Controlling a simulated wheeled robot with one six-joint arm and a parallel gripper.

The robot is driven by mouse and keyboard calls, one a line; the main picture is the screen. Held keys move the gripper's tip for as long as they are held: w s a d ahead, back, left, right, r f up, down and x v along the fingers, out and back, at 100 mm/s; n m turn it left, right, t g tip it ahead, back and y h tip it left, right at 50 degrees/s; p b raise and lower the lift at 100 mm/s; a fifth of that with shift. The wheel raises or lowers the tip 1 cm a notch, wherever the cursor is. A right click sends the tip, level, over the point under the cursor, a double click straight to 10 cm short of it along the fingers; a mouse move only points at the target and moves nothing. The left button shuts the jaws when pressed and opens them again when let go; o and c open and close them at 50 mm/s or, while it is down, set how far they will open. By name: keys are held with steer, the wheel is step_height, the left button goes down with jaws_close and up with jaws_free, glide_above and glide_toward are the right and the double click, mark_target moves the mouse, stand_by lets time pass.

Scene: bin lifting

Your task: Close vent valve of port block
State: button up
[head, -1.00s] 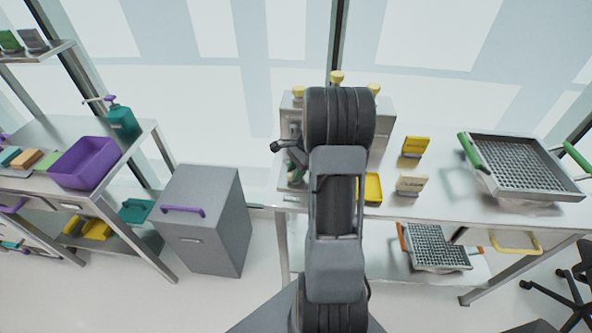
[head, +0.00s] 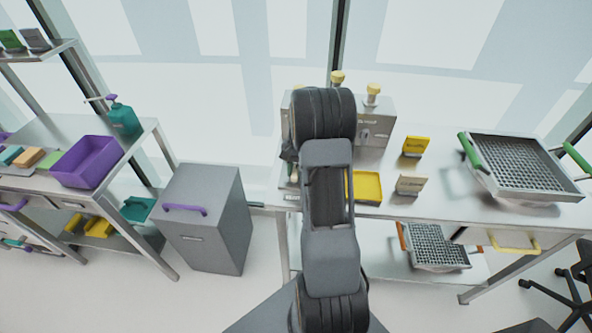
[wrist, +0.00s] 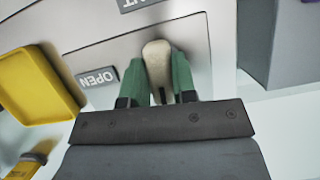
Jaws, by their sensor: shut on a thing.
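The port block (head: 376,128) is a grey metal box with yellow knobs on top, at the back of the right-hand table in the head view. My arm hides much of its front. In the wrist view, a cream lever handle (wrist: 157,62) stands between the green fingers of my gripper (wrist: 161,75), which is shut on it. Another label (wrist: 138,4) is cut off at the top, ending in "NT". In the head view the fingers are mostly hidden.
A yellow tray (head: 367,187) lies on the table just right of my arm. Two small signs and a mesh basket (head: 520,165) stand further right. A grey cabinet (head: 205,215) with a purple handle stands left of the table. A purple bin (head: 87,162) is on the left bench.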

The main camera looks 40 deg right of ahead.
steer(key=shift+n, duration=0.6)
steer(key=o, duration=0.9)
steer(key=b+v, duration=0.1)
steer(key=v, duration=1.2)
steer(key=shift+w+r, duration=0.25)
steer(key=shift+r, duration=0.15)
steer(key=shift+w, duration=0.1)
step_height(320, 180, down, 4)
steer(key=h, duration=0.1)
steer(key=shift+s+a+r+n+t+h, duration=0.4)
steer(key=shift+s+a+r+n+t, duration=0.75)
steer(key=shift+s+a, duration=2.25)
steer(key=shift+s+a+r+n+t+h, duration=0.6)
steer(key=shift+s+a+n+t, duration=1.25)
steer(key=shift+a, duration=2.75)
steer(key=shift+s+a+r+n+t+h, duration=0.2)
steer(key=shift+s+a+r+n+t, duration=0.75)
steer(key=shift+s+a, duration=2.6)
